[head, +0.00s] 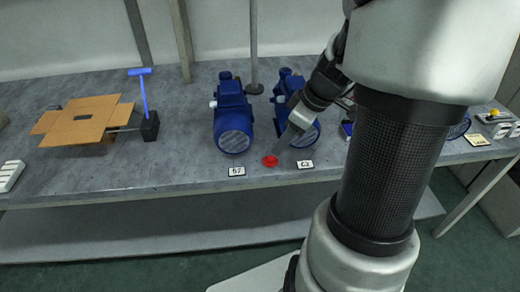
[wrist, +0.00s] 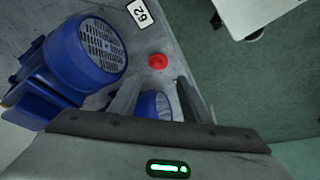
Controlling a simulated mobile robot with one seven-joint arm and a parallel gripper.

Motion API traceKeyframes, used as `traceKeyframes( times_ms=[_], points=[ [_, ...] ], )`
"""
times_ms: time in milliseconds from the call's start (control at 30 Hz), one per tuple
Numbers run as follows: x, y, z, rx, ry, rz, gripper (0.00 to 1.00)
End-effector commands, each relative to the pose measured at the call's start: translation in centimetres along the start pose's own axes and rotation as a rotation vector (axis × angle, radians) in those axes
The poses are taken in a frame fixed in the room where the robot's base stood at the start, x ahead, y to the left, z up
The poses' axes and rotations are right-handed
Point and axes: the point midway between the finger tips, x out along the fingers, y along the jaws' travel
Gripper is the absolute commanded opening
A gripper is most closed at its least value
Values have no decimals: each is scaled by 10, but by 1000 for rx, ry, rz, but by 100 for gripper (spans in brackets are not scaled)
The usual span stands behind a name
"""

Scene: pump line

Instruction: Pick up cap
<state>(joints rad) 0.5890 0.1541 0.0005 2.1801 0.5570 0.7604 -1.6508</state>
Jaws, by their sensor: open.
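The red cap (head: 270,160) is a small round piece lying on the grey bench near its front edge, between two number labels. It also shows in the wrist view (wrist: 157,61), just beyond the fingertips and roughly centred between them. My gripper (head: 285,142) is open and empty, reaching down in front of the right-hand blue pump, slightly above and to the right of the cap. In the wrist view its two fingers (wrist: 160,82) stand apart, with part of a blue pump visible between them. The cap is not touched by the fingers.
A blue pump (head: 233,115) stands left of my gripper and another blue pump (head: 286,82) stands behind it. Labels (head: 237,171) and (head: 305,165) lie at the bench edge. An open cardboard box (head: 85,115) and a blue-handled tool (head: 148,122) stand left.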

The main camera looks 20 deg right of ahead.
Motion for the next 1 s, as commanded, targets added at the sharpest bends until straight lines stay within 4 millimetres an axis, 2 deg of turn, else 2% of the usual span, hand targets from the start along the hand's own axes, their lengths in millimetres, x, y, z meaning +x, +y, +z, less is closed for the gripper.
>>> traceKeyframes(
  times_ms=[33,100,367,700,1000],
  points=[
    [14,-1,2,0,-2,-4,43],
    [25,0,1,1,-2,-3,43],
    [44,1,0,0,-1,0,43],
    [89,6,-2,0,-1,0,43],
    [92,6,-2,0,-1,2,43]
  ],
)
